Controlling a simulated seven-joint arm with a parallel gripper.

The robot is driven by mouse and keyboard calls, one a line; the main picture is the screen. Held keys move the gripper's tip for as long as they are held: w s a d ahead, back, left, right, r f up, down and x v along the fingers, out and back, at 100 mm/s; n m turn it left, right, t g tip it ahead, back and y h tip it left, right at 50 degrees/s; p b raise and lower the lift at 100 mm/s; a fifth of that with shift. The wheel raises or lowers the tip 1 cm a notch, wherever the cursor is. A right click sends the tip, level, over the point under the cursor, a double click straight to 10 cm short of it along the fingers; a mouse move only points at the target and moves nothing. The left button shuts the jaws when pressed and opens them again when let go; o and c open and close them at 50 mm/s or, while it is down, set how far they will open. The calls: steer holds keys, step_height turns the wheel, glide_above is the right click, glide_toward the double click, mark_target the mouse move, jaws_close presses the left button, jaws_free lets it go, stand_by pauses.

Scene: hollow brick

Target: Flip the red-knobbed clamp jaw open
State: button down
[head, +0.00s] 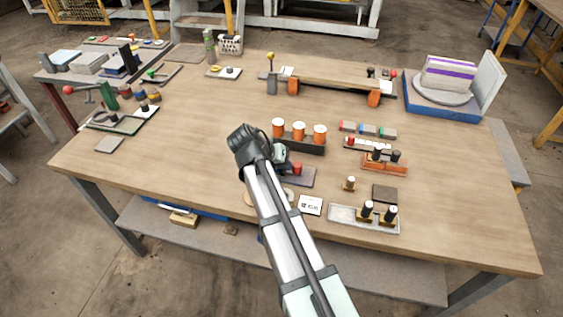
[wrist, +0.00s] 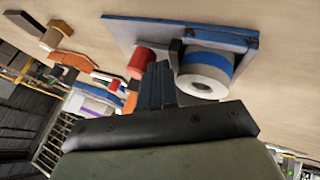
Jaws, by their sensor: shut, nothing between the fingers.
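A small red knob (head: 393,73) shows low at the right end of a long fixture (head: 335,80) at the back of the table. The clamp jaw it belongs to is too small to make out clearly. A yellow-knobbed clamp (head: 270,72) stands upright at the fixture's left end. Another red ball knob (head: 68,90) sits on a lever at the table's left edge. My gripper (wrist: 157,84) is shut and empty in the wrist view, close to a red cylinder (wrist: 141,62) and a blue plate (wrist: 190,33). It is far from both red knobs.
A blue-and-white roll (wrist: 205,73) is beside the fingers. Trays of small parts (head: 345,217) lie at the right front. A blue base with stacked slabs (head: 430,107) is at the back right. The left-middle tabletop is clear.

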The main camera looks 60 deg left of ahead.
mark_target(297, 167)
steer(key=shift+w+d, duration=1.2)
steer(key=shift+d, duration=0.05)
steer(key=v, duration=1)
